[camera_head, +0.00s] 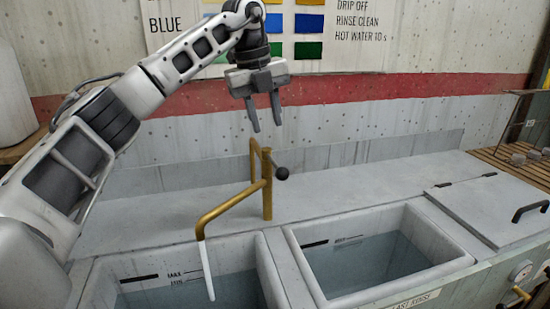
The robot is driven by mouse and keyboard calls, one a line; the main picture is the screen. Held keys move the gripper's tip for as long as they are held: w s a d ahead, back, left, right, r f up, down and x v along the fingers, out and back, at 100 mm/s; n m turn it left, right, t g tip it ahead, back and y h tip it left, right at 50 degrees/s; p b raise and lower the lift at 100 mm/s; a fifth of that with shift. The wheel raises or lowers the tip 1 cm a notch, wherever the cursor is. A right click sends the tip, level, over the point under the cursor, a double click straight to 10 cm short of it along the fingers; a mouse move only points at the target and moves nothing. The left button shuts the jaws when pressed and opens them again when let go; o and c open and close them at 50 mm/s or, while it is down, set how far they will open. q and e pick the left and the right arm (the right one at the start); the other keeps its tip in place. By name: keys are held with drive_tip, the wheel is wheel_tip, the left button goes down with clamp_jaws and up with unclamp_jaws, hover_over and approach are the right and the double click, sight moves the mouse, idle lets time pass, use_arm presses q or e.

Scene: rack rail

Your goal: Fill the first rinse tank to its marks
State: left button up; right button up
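The left tank (105,288) has MAX and MIN marks (174,277) on its inner back wall and bluish water (235,288) inside; its front is cut off. A brass tap (267,192) stands behind the tanks, with a dark ball-ended handle (281,173) at its right. Its spout (225,208) reaches over the left tank. A thin white strip (207,272) hangs from the spout end toward the water; I cannot tell whether it is running water or a solid piece. My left gripper (265,127) is open and empty, above and behind the tap. My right gripper is out of view.
The right tank (301,262), labelled LAST RINSE (414,299), also holds water. A closed grey lid (490,210) with a black handle lies to its right. A slatted rack (520,165) stands far right. The counter around the tap is clear.

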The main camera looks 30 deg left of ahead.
sight(277, 165)
use_arm(q)
drive_tip(key=f, duration=0.3)
drive_tip(key=w+f, duration=0.1)
drive_tip(key=f, duration=0.2)
drive_tip(key=d+f, duration=0.1)
drive_tip(key=f, duration=0.2)
drive_tip(key=shift+w+d+f, duration=0.1)
drive_tip(key=shift+w+f, duration=0.05)
drive_tip(key=shift+w, duration=0.15)
clamp_jaws()
